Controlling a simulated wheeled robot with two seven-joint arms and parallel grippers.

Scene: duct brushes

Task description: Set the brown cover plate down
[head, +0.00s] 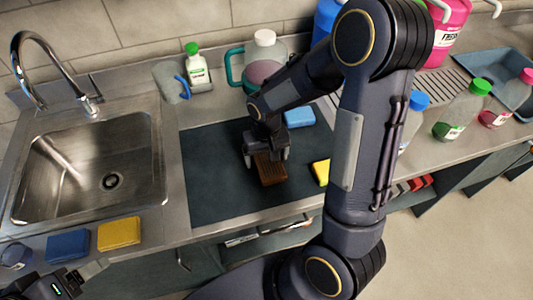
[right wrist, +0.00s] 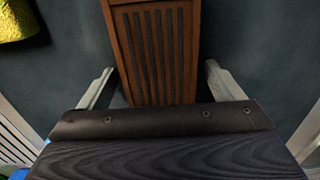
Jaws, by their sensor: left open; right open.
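The brown cover plate (head: 270,171) is a slatted brown piece on the dark mat (head: 215,185) in the middle of the counter. My right gripper (head: 266,157) is just above it, with its far part hidden under the gripper. In the right wrist view the plate (right wrist: 158,50) runs between the two pale fingers of the right gripper (right wrist: 160,90). The fingers are spread, with a gap on each side of the plate. My left gripper (head: 92,272) is open at the lower left, near the counter's front edge, away from the plate.
A yellow sponge (head: 321,172) and a light blue sponge (head: 299,117) lie near the plate. The sink (head: 85,170) is at the left. Blue (head: 68,246) and yellow (head: 119,233) sponges lie in front of it. Bottles stand behind and right. The mat's left part is clear.

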